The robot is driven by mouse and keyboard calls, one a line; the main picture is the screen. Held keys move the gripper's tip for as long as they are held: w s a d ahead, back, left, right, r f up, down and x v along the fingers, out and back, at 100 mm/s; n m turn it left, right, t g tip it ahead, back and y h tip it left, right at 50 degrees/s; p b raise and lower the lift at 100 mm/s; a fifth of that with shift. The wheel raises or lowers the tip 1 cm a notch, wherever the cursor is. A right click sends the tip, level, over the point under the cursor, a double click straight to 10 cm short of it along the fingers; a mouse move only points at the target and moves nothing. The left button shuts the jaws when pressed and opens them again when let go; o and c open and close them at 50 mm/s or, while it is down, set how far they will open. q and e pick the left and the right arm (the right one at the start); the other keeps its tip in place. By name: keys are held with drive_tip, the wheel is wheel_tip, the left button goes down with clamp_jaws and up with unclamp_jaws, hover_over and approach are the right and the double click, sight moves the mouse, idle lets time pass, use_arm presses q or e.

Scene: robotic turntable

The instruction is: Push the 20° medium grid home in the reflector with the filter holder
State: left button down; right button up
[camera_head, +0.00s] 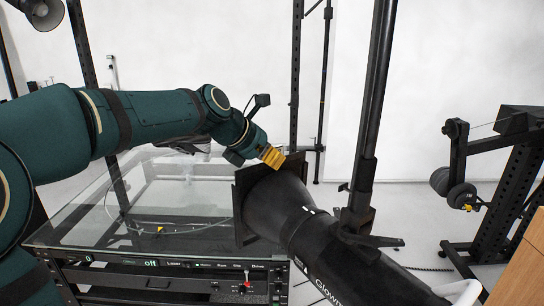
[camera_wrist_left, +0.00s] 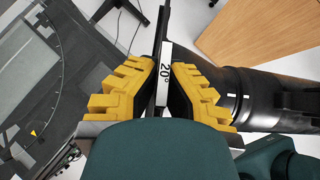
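The black reflector (camera_head: 275,205) is a cone on the front of a black light head, lying at a slant right of centre in the head view; its side shows in the wrist view (camera_wrist_left: 225,82). A black square filter holder (camera_head: 240,216) stands at its wide mouth. The 20° medium grid shows by its white "20°" label (camera_wrist_left: 164,78), edge-on between the yellow fingers. My left gripper (camera_head: 272,157) is at the holder's top edge; its fingertips (camera_wrist_left: 164,68) close in on both sides of the labelled piece. How deep the grid sits is hidden. My right gripper is out of view.
A glass-topped turntable (camera_head: 140,205) with a front control panel (camera_head: 180,275) lies left of the reflector. A black stand pole (camera_head: 372,110) rises right of it. A weighted stand (camera_head: 495,170) and a wooden surface (camera_head: 525,265) are at right.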

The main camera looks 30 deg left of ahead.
use_arm(q)
drive_tip(key=shift+f+b, duration=0.55)
drive_tip(key=shift+f, duration=0.4)
drive_tip(key=c, duration=1.1)
unclamp_jaws()
drive_tip(key=shift+o, duration=0.2)
drive_tip(key=v, duration=1.2)
